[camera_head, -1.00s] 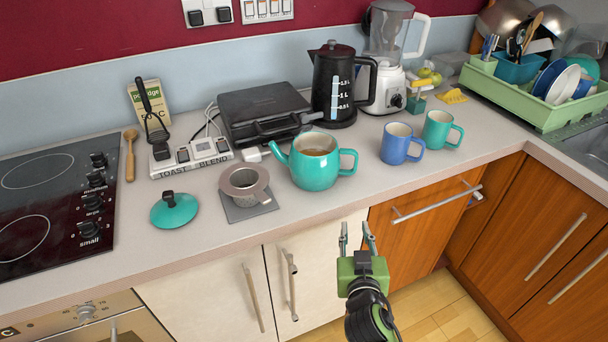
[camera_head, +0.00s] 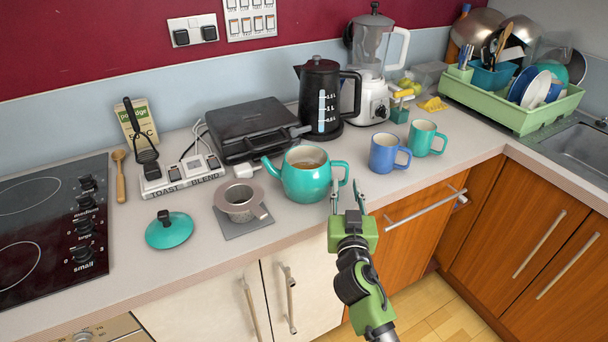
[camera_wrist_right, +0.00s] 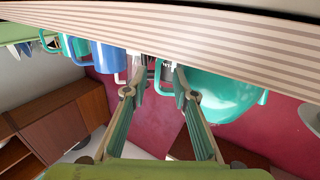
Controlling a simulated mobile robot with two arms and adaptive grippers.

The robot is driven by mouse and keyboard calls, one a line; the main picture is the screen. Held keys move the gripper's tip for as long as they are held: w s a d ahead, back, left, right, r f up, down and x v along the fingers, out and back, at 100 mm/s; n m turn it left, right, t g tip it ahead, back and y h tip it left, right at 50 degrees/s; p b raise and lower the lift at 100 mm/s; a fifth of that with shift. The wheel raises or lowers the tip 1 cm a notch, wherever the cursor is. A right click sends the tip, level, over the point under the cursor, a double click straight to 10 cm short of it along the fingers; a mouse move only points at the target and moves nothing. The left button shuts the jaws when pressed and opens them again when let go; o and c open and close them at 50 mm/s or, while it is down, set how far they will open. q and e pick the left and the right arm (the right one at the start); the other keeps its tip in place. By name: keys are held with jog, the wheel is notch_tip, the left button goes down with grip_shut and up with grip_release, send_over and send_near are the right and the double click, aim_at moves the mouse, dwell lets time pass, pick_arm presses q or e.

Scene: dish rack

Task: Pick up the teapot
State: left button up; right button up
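The teal teapot (camera_head: 305,182) stands upright without its lid on the counter, with brownish contents. Its spout points left and its handle (camera_head: 344,172) points right. The teal lid (camera_head: 169,230) lies on the counter to the left. My right gripper (camera_head: 346,190) is open and empty, its fingertips at the counter's front edge just below and in front of the handle. In the right wrist view the picture is turned over; the open fingers (camera_wrist_right: 157,78) point toward the counter, with the teapot (camera_wrist_right: 218,95) close on the right. I cannot tell whether they touch the handle. My left gripper is not in view.
A blue mug (camera_head: 384,156) and a teal mug (camera_head: 421,138) stand right of the teapot. A strainer (camera_head: 239,199) on a grey mat (camera_head: 236,228) sits to its left. A black grill (camera_head: 250,128) and a black kettle (camera_head: 320,100) are behind. The counter's front edge lies below the gripper.

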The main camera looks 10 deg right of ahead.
aim_at(347, 180)
jog(key=w, duration=0.2)
jog(key=w+d+p, duration=0.1)
jog(key=w, duration=0.2)
jog(key=shift+d+f, duration=0.1)
jog(key=shift+s, duration=0.1)
grip_shut()
jog(key=shift+r, duration=0.2)
